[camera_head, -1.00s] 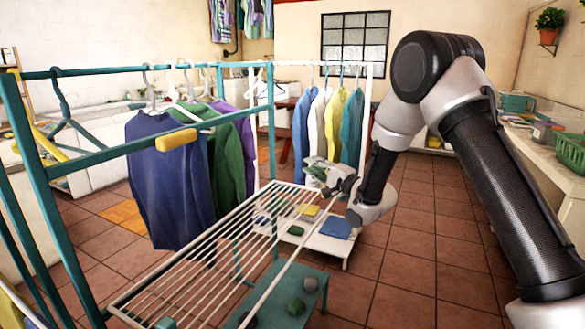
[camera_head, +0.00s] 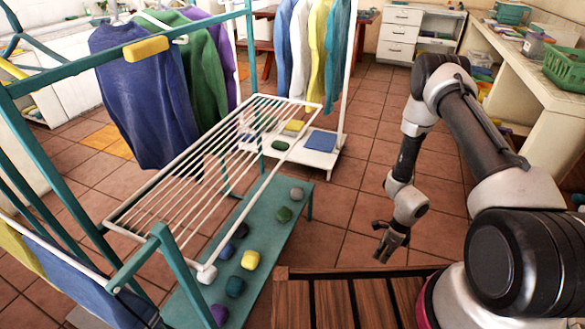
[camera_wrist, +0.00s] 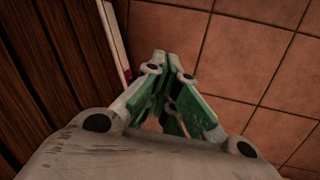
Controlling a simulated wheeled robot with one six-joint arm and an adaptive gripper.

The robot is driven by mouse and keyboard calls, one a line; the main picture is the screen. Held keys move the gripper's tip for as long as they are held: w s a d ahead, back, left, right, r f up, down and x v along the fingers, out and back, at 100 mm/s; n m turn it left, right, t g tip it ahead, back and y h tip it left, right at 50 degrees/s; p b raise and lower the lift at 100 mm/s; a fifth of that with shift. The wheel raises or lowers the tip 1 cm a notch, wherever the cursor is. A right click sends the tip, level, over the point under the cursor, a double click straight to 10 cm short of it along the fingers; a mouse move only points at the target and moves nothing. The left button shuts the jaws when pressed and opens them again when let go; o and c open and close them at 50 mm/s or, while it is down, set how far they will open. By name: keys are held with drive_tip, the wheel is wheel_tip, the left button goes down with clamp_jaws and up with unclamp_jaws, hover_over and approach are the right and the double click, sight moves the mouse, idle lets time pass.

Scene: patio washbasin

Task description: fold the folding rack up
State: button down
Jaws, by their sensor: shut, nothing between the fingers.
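The folding rack (camera_head: 215,165) is a white frame with several parallel bars. It stands out from the teal clothes frame (camera_head: 120,57) and slopes, opened out over a low teal bench. A white knob (camera_head: 207,273) shows at its near corner. My gripper (camera_head: 388,250) is to the right of the rack, apart from it, low over the tiled floor and pointing down. In the wrist view my gripper (camera_wrist: 163,62) has its green-sided fingers together, with nothing between them. The rack does not show in the wrist view.
The teal bench (camera_head: 262,215) under the rack bears several coloured lumps. A white platform (camera_head: 315,155) stands behind. Blue and green garments (camera_head: 140,95) hang at the left. A slatted wooden surface (camera_head: 340,300) is in front. Tiled floor (camera_head: 345,205) lies open between bench and arm.

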drive_tip(key=w+a+r+m+y, duration=0.1)
drive_tip(key=a+r+y, duration=0.15)
drive_tip(key=a, duration=0.45)
drive_tip(key=a+r+y, duration=0.1)
drive_tip(key=a+y, duration=0.3)
drive_tip(key=a, duration=0.2)
drive_tip(key=w+a+r+n+t+y, duration=0.1)
drive_tip(key=w+a+r+t+y, duration=0.4)
drive_tip(key=r, duration=0.4)
drive_tip(key=w+a+r+n+t+y, duration=0.1)
drive_tip(key=w+a+r+t+y, duration=0.25)
drive_tip(key=w+r, duration=0.45)
drive_tip(key=w+a+r, duration=0.3)
drive_tip(key=a+r, duration=0.2)
drive_tip(key=a, duration=0.4)
drive_tip(key=shift+a+n, duration=0.25)
drive_tip(key=shift+n, duration=0.05)
